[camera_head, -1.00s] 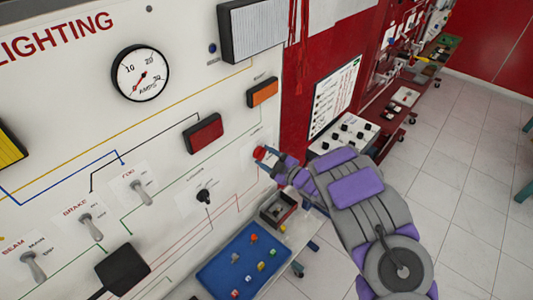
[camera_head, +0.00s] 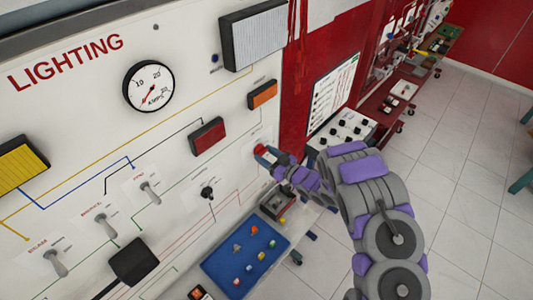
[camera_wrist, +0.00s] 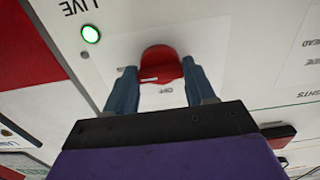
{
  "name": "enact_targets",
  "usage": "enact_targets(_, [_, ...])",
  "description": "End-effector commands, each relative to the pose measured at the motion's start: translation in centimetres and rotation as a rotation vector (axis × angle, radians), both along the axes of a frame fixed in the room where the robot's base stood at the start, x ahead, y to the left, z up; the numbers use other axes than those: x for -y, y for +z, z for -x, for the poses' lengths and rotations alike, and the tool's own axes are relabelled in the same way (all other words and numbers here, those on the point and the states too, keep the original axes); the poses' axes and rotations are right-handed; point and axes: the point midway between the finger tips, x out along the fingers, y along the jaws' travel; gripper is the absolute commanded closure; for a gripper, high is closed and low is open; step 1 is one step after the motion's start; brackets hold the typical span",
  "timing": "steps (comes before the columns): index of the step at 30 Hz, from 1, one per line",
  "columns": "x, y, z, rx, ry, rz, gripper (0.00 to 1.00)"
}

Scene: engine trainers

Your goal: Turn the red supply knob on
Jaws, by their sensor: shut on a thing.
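The red supply knob (camera_wrist: 160,64) sits on the white panel and shows large in the wrist view. A white mark on it lies roughly level, and an "OFF" label shows beside it. My gripper (camera_wrist: 158,80) has its two blue fingers on either side of the knob, shut on it. In the head view the knob (camera_head: 261,149) is a small red spot at my gripper (camera_head: 267,155), at the panel's right edge. The fingers and wrist hide part of it there. A green lamp (camera_wrist: 90,34) glows next to the word "LIVE".
The lighting panel (camera_head: 80,115) carries an amps gauge (camera_head: 149,86), toggle switches, a black knob (camera_head: 207,192) and coloured lamps. A blue tray (camera_head: 215,266) with small parts lies below. Tiled floor (camera_head: 470,190) is clear on the right.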

Motion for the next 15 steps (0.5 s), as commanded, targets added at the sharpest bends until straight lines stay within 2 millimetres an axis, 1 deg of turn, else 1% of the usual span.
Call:
enact_targets(1, [-0.04,-0.35,0.20,-0.016,0.002,-0.002,0.76])
enact_targets(15, [-0.01,-0.39,0.16,-0.031,0.001,-0.014,0.76])
